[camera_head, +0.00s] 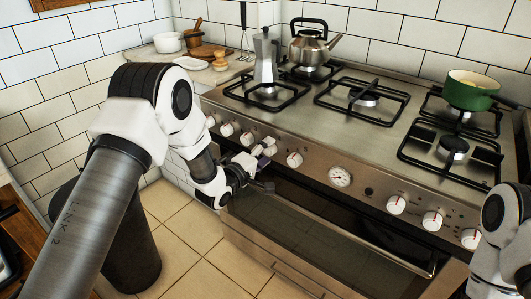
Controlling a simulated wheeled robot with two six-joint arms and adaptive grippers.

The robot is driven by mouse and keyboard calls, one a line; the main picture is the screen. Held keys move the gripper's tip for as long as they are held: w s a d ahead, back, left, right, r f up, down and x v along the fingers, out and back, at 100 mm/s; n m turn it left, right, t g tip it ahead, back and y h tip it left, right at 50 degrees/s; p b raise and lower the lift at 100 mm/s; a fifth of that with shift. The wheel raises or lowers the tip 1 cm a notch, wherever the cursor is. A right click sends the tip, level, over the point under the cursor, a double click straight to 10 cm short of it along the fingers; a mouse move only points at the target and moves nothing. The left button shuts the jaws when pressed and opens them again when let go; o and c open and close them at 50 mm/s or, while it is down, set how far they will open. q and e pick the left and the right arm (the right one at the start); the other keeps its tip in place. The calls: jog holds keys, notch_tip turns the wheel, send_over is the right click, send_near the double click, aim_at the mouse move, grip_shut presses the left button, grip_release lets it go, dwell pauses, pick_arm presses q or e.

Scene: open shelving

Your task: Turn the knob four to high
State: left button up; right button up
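The stove's front panel (360,184) carries a row of white knobs with red marks. Several knobs sit left of the round dial, including one at the far left (226,129), one further right (247,139) and one nearest the dial (294,160). Three more are on the right, such as the middle one (432,220). I cannot read which is knob four. My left gripper (264,170) is in front of the left knobs, its fingers apart, close to and partly covering a knob there. I cannot tell if it touches. My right gripper is out of view; only part of that arm shows lower right.
The stovetop holds a moka pot (265,58), a kettle (310,47) and a green pot (470,90). The oven handle (350,236) runs below the panel. A dark bin (130,250) stands on the floor at left. A counter with wooden items is behind.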

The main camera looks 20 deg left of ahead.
pick_arm(q)
jog(key=f+v, duration=0.1)
jog(key=v, duration=1.1)
jog(key=shift+r, duration=0.4)
